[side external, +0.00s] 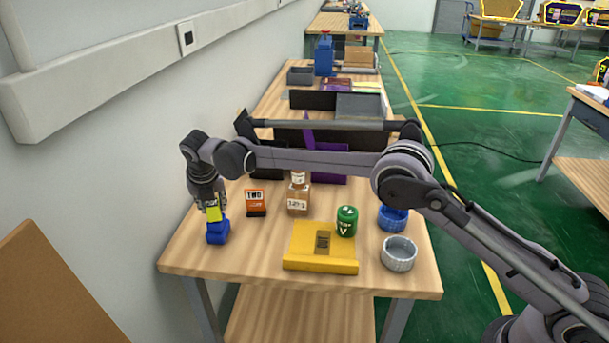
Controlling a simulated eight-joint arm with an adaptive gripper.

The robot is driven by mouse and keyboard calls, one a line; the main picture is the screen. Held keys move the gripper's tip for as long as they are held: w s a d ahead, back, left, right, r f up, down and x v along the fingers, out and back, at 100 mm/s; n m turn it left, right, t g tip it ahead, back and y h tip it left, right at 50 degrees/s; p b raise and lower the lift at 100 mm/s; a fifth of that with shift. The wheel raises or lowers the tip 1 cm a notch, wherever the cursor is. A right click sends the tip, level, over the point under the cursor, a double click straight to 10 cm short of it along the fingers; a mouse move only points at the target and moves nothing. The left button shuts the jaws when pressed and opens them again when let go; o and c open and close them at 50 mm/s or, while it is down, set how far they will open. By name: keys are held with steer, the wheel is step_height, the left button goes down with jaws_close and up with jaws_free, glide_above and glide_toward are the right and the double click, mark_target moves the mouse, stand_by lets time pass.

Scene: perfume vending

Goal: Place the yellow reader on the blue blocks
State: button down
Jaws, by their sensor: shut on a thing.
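My gripper (210,202) is at the left of the table, pointing down and shut on the small yellow reader (213,213), which has dark markings. The fingers hide part of the reader. The blue blocks (216,235) stand directly below it near the table's left edge. The reader's lower end is at the top of the blue blocks; I cannot tell whether they touch.
A larger yellow block with a grey slot (304,252) lies at the front. A green can (347,221), blue ring (391,220), grey ring (400,255), orange box (255,202) and brown bottle (298,197) stand nearby. A wall (110,160) is at left.

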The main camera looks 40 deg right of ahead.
steer(key=shift+f, duration=0.1)
steer(key=c, duration=0.9)
jaws_free()
steer(key=shift+c, duration=0.2)
steer(key=v, duration=1.2)
steer(key=s+d+r+m, duration=0.6)
steer(key=d+r+m, duration=0.1)
steer(key=d+m, duration=0.25)
steer(key=s+d+r+m+t+y, duration=0.1)
steer(key=s+d+m, duration=0.6)
steer(key=s+d, duration=0.15)
steer(key=s+d+f+m+t, duration=0.1)
steer(key=s+d+f+m, duration=0.2)
steer(key=s+m, duration=0.4)
steer(key=s+d+f+m+t, duration=0.1)
steer(key=s+d+f+m, duration=0.3)
steer(key=s, duration=0.8)
step_height(320, 180, down, 2)
steer(key=m, duration=0.4)
steer(key=shift+s+y, duration=0.3)
steer(key=shift+y, duration=0.1)
